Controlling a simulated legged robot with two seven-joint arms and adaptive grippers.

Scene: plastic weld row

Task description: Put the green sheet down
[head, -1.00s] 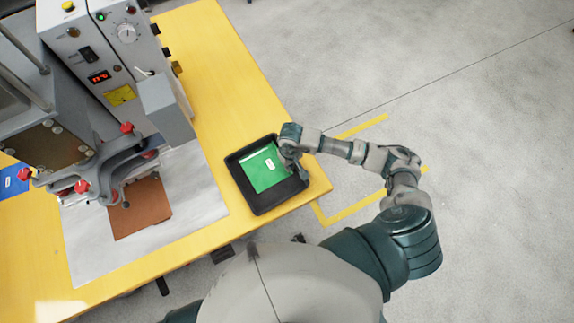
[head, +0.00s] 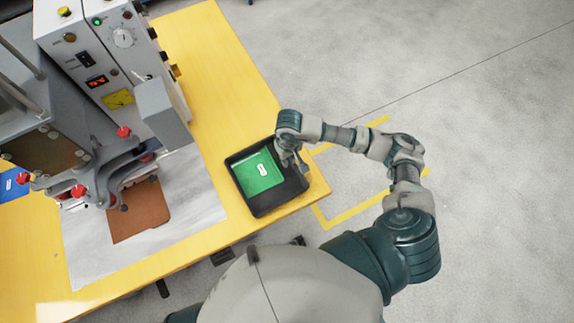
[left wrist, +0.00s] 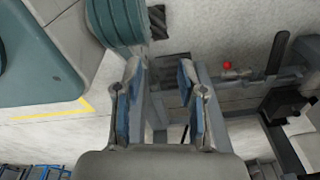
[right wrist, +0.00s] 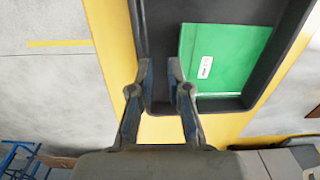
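The green sheet (head: 258,175), with a small white label, lies in the black tray (head: 262,210) at the table's right corner. The sheet (right wrist: 225,65) also shows in the right wrist view, to the right of the fingers. My right gripper (head: 302,168) is over the tray's right part, beside the sheet. In the right wrist view its fingertips (right wrist: 161,70) are a little apart with nothing visible between them. My left gripper (left wrist: 160,75) is open and empty in the left wrist view; it is out of the head view.
A grey welding machine (head: 105,60) with red knobs stands on the yellow table (head: 225,75) at left. A brown plate (head: 140,210) lies under it on a pale sheet (head: 90,250). A blue sheet (head: 12,185) lies at the far left. Floor to the right is clear.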

